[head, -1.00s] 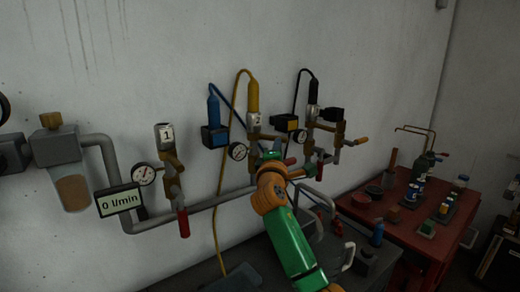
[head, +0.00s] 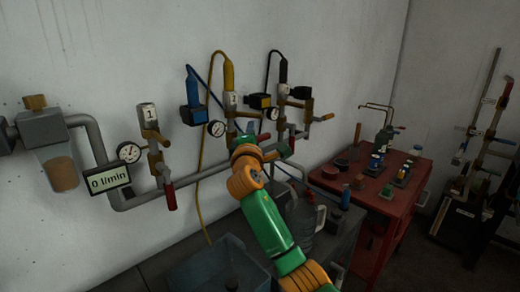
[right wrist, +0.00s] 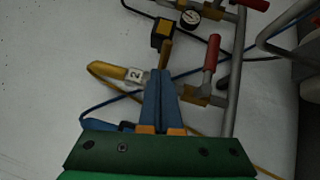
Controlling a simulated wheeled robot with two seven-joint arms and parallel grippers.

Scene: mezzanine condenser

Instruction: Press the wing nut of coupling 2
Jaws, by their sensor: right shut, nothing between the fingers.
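Coupling 2 (head: 230,99), with its white number plate, hangs on the wall pipework under a yellow plug (head: 228,73). In the right wrist view its plate (right wrist: 135,73) lies just left of my fingertips. My right gripper (head: 250,129) is shut and empty, in front of and just below coupling 2. In the right wrist view its blue fingers (right wrist: 158,76) lie over the coupling's body, and I cannot tell whether they touch it. I cannot make out the wing nut clearly; the fingers hide part of the coupling. My left gripper is not in view.
Coupling 1 (head: 149,116) is to the left, with a gauge (head: 129,152) and red handle (head: 170,195). Another coupling with a black plug (head: 283,70) is to the right. A red bench (head: 377,205) with small items stands right. A blue bin (head: 215,268) is below.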

